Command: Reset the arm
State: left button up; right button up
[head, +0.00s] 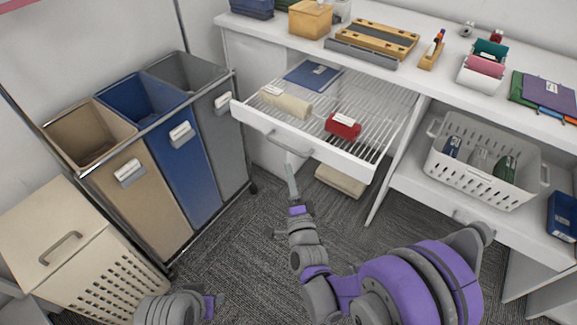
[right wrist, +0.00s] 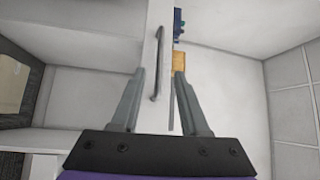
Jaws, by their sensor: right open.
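My right arm reaches up from the bottom right in the head view. Its gripper (head: 291,178) is just below the front of the pulled-out drawer (head: 372,168), near the drawer's grey handle (head: 290,148). In the right wrist view the two fingers of the right gripper (right wrist: 160,85) are apart, with nothing held between them. The handle (right wrist: 157,62) shows beyond the gap between the fingertips. I cannot tell whether any finger touches the drawer. A part of my left arm shows at the bottom edge of the head view; its gripper is not visible.
The drawer holds a cream roll (head: 286,102), a red item (head: 343,126) and a blue book (head: 312,75). Fabric bins (head: 175,150) and a slatted hamper (head: 75,250) stand left. A white basket (head: 480,165) sits on the right shelf.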

jog(key=shift+s, duration=0.1)
dwell(0.5)
jog(key=s+d+f+n+g+h, duration=0.1)
jog(key=s+d+f+n+g, duration=0.1)
jog(key=s+d+n+g, duration=0.6)
jog(key=s+d+f+n+g+h, duration=0.1)
jog(key=s+d+f+n+g, duration=0.15)
jog(key=s, duration=0.95)
jog(key=s+d+f+n+g+h, duration=0.1)
jog(key=s+d+n+g, duration=0.4)
jog(key=s, duration=0.5)
pick_arm(q)
notch_tip(320, 180, up, 23)
jog(key=w+t+p, duration=0.1)
jog(key=p, duration=1.9)
jog(key=shift+w, duration=0.35)
pick_arm(e)
notch_tip(320, 180, up, 23)
jog(key=w+t, duration=0.1)
jog(key=w, duration=0.1)
jog(key=shift+w+d+r+m, duration=0.15)
jog(key=shift+w+d+m, duration=0.1)
jog(key=shift+d+m, duration=0.2)
